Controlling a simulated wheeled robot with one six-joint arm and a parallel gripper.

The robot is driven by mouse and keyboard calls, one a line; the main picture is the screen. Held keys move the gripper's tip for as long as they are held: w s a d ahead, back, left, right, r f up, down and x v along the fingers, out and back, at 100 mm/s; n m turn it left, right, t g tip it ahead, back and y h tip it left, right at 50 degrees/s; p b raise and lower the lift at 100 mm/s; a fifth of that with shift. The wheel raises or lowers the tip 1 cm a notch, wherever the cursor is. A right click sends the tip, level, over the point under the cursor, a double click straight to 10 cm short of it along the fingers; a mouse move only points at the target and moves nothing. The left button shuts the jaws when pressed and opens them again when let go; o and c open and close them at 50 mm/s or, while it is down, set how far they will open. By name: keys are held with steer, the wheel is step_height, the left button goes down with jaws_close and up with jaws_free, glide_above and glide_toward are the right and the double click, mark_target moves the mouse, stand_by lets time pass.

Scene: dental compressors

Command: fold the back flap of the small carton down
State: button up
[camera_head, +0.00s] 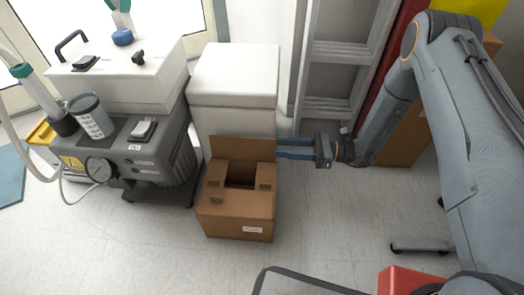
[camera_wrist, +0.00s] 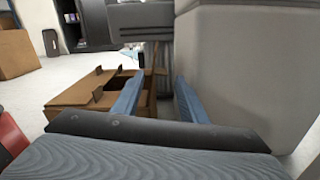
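The small brown carton (camera_head: 236,222) stands on the floor in front of a white bin. Its back flap (camera_head: 243,149) stands upright along the rear edge; the other top panels lie flat around a dark opening, with small raised tabs. My gripper (camera_head: 279,149) reaches in from the right, its blue fingertips at the flap's right edge. In the wrist view my gripper (camera_wrist: 160,77) has its fingers apart. The carton (camera_wrist: 75,103) is at left there, and the flap (camera_wrist: 152,78) appears nearly edge-on between the fingers. I cannot tell whether they touch it.
The white bin (camera_head: 234,80) stands close behind the carton. A grey compressor (camera_head: 130,155) with a gauge is at left. A grey ladder (camera_head: 340,60) and a larger carton (camera_head: 400,140) are at the back right. The floor in front is mostly clear.

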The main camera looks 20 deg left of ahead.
mark_target(261, 147)
steer(key=b+x, duration=0.1)
steer(key=x, duration=0.1)
steer(key=b+x, duration=0.1)
steer(key=x, duration=0.2)
steer(key=b+x, duration=0.1)
steer(key=x, duration=0.1)
steer(key=shift+a+f, duration=0.25)
steer(key=shift+a, duration=0.15)
jaws_close()
